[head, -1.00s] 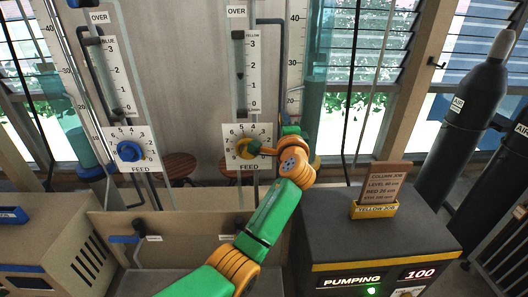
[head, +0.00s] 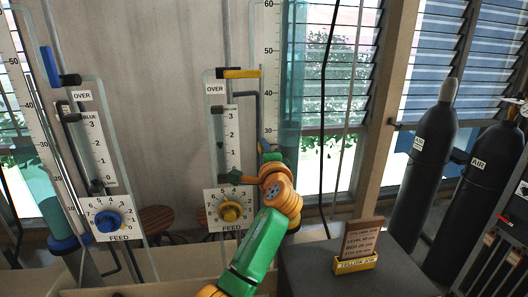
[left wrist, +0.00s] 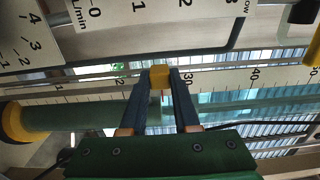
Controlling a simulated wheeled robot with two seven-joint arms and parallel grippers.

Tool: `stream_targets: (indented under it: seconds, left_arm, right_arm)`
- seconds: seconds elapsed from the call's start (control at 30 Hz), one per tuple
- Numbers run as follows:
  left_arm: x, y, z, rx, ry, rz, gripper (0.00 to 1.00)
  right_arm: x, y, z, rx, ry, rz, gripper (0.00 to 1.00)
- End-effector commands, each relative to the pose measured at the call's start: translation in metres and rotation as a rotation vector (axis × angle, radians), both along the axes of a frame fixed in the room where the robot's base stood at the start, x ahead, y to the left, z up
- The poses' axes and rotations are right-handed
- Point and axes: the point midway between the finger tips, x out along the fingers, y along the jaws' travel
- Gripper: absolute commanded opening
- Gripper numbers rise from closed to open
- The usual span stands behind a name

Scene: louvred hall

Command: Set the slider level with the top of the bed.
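The yellow column (head: 290,95) is a clear teal tube with a white centimetre scale (head: 270,70) on its left. In the left wrist view the column lies sideways, its yellow base at left, and the dark green bed (left wrist: 80,117) fills its lower part. The bed's top edge seems to lie between my fingers, partly hidden. The slider, a small yellow block (left wrist: 160,77) with a thin red mark, sits on the scale between 20 and 30. My left gripper (left wrist: 160,72) has its blue fingertips closed on both sides of it; it also shows in the head view (head: 265,148). My right gripper is out of view.
The yellow feed dial (head: 230,208) is below and left of my gripper. The blue column's dial (head: 108,221) is further left. A yellow job holder (head: 355,263) with a card stands on the dark box. Dark air cylinders (head: 425,170) stand at right.

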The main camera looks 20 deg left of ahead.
Motion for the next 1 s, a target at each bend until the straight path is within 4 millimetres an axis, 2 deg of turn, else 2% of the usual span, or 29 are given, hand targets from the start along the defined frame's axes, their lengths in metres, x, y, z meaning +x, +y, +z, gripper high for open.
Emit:
stream_targets:
  seconds: [0.03,0.1,0.47,0.8,1.0]
  left_arm:
    - [0.000,0.000,0.000,0.000,0.000,0.001,0.43]
    - [0.000,0.000,0.000,0.000,0.000,0.000,0.60]
    - [-0.003,-0.003,-0.002,0.001,-0.001,-0.001,0.60]
    - [-0.049,-0.031,-0.006,-0.002,-0.002,-0.002,0.60]
    - [-0.061,-0.037,-0.002,-0.001,0.002,-0.001,0.60]
  right_arm:
    - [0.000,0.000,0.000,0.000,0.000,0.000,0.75]
    - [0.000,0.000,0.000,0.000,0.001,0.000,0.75]
    - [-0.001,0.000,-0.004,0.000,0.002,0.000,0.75]
    - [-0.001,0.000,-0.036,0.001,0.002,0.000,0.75]
    - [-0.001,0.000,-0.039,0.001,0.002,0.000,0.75]
